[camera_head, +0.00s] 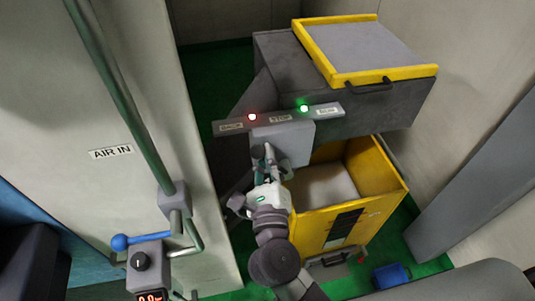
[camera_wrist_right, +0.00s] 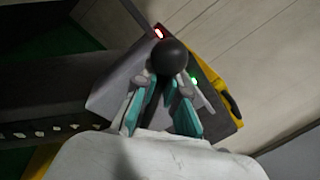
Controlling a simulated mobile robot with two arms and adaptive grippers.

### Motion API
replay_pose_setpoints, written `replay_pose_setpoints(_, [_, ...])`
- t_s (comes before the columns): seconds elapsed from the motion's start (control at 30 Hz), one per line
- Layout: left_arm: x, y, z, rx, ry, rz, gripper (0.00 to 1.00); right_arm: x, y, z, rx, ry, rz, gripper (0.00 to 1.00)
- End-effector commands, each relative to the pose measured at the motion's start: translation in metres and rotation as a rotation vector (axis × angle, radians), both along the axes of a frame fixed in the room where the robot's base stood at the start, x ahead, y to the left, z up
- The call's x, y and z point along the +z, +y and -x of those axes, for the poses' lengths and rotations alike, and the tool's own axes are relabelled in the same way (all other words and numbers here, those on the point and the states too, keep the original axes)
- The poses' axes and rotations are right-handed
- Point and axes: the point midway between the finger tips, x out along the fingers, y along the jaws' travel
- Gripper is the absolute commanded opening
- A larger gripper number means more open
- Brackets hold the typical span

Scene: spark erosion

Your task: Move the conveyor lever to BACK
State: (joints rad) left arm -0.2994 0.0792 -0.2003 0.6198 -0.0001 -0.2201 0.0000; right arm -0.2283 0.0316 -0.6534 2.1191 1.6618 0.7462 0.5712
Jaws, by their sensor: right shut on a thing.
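The conveyor control strip (camera_head: 278,119) carries the labels BACK at left, STOP in the middle and RUN at right, above a grey box (camera_head: 294,141). The lever's round black knob (camera_wrist_right: 169,57) shows large in the right wrist view, between the fingertips. In the head view the knob is small and dark (camera_head: 258,152), at the box's lower left. My right gripper (camera_head: 265,164) is shut on the lever knob; its fingers also show in the wrist view (camera_wrist_right: 166,88). The lever shaft is mostly hidden, so its exact setting is unclear. My left gripper is out of view.
A red light (camera_head: 252,117) and a green light (camera_head: 304,108) glow on the strip. A yellow open bin (camera_head: 377,190) stands below right of the box. A panel with a pipe (camera_head: 128,110) and a blue-handled valve (camera_head: 120,242) stands left. A blue container (camera_head: 391,275) lies on the green floor.

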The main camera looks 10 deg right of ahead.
Motion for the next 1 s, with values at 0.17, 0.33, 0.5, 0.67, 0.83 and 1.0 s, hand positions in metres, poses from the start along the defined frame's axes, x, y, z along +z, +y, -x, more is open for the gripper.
replay_pose_setpoints(0.17, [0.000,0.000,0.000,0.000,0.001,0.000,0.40,0.000,0.001,0.000,0.003,-0.001,0.008,0.00])
replay_pose_setpoints(0.33, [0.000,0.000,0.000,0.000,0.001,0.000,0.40,0.000,0.001,0.000,0.003,-0.001,0.009,0.16])
replay_pose_setpoints(0.5, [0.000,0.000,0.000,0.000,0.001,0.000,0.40,0.000,0.001,0.000,0.003,0.000,0.006,0.37])
replay_pose_setpoints(0.67, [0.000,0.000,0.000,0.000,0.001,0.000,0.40,0.000,0.001,0.000,0.001,0.000,0.005,0.37])
replay_pose_setpoints(0.83, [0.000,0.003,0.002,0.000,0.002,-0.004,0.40,-0.001,0.001,0.004,0.002,0.002,0.004,0.37])
replay_pose_setpoints(1.0, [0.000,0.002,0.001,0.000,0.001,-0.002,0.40,-0.005,0.004,0.029,0.002,0.005,0.005,0.37])
